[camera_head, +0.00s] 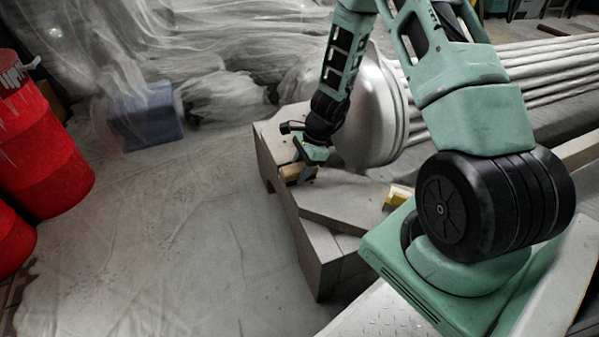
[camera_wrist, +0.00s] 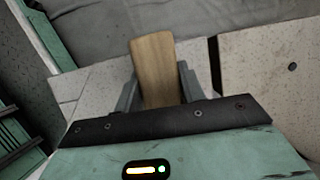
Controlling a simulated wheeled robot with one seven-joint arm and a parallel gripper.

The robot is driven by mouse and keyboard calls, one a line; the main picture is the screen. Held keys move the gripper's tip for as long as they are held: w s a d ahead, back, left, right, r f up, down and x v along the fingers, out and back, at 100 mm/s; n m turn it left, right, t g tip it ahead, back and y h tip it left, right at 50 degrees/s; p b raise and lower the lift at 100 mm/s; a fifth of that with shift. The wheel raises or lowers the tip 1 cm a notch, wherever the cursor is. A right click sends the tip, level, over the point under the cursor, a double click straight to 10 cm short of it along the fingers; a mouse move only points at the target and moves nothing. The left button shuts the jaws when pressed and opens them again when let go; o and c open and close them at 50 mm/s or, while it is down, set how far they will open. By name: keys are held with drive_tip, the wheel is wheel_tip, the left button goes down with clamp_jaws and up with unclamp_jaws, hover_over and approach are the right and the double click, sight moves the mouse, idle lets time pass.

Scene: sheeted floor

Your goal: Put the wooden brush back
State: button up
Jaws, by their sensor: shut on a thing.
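The wooden brush (camera_wrist: 155,65) shows in the wrist view as a plain tan wooden piece between the two fingers of my gripper (camera_wrist: 158,90). Its lower end is hidden by the gripper body. In the head view my gripper (camera_head: 308,168) points down at the far end of a pale block-like bench, shut on the brush (camera_head: 292,171), which is small here and partly hidden by the fingers. I cannot tell whether the brush touches the surface below it.
The pale bench (camera_head: 335,205) has a large column base (camera_head: 365,120) behind it. A yellow object (camera_head: 397,196) lies on its near part. Red barrels (camera_head: 40,140) stand at the left, and a blue box (camera_head: 145,115) sits under sheeting. The sheeted floor (camera_head: 190,230) between is clear.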

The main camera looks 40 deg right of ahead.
drive_tip(key=shift+f, duration=0.1)
drive_tip(key=o, duration=1)
drive_tip(key=shift+c, duration=0.2)
